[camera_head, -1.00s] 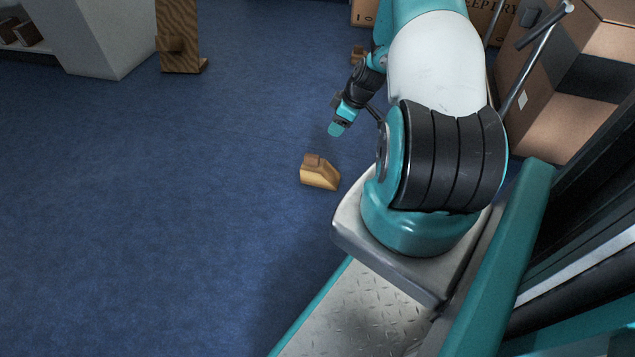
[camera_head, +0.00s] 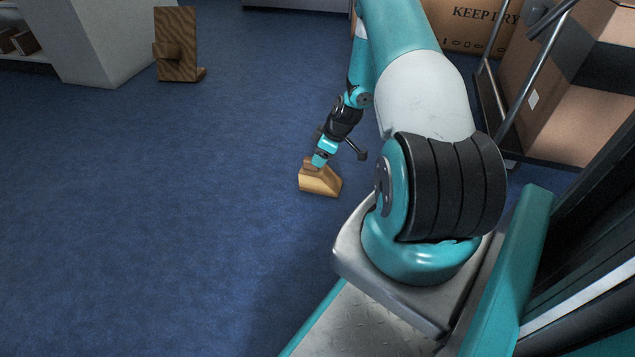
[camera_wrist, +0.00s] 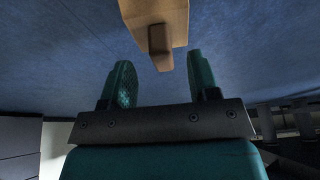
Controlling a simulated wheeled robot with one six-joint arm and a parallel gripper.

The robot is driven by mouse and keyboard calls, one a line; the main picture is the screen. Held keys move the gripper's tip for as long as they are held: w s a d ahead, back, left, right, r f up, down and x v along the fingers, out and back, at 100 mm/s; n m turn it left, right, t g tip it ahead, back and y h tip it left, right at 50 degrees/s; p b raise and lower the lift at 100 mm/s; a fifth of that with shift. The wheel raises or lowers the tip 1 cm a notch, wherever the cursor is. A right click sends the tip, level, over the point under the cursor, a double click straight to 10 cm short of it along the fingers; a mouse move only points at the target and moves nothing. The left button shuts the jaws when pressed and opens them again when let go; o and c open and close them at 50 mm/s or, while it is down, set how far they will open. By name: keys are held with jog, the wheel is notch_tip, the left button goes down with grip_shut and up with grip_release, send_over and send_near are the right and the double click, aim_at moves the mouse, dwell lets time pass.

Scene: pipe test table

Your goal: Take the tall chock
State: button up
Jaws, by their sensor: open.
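A light wooden chock (camera_head: 320,183), wedge-shaped with a small block-like grip on top, sits on the blue floor just beyond my base. My gripper (camera_head: 319,160) is over its top end and partly covers the grip. In the wrist view the chock (camera_wrist: 155,12) is at the top edge, partly cut off, with its darker grip (camera_wrist: 160,46) pointing toward my gripper (camera_wrist: 160,82). The two teal fingers are apart, with nothing between them; the grip is just past their tips. A much taller brown wooden piece (camera_head: 178,38) with a side knob stands upright at the far left.
A white cabinet (camera_head: 120,40) with a low shelf (camera_head: 22,58) holding brown blocks is at the far left. A trolley with cardboard boxes (camera_head: 570,100) stands at the right, and another box (camera_head: 470,22) behind. The floor at the left and centre is clear.

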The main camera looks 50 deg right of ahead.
aim_at(321, 174)
jog(key=b+x, duration=0.2)
jog(key=x, duration=0.1)
jog(key=shift+f, duration=0.4)
jog(key=shift+r, duration=0.15)
grip_shut()
jog(key=shift+r, duration=0.1)
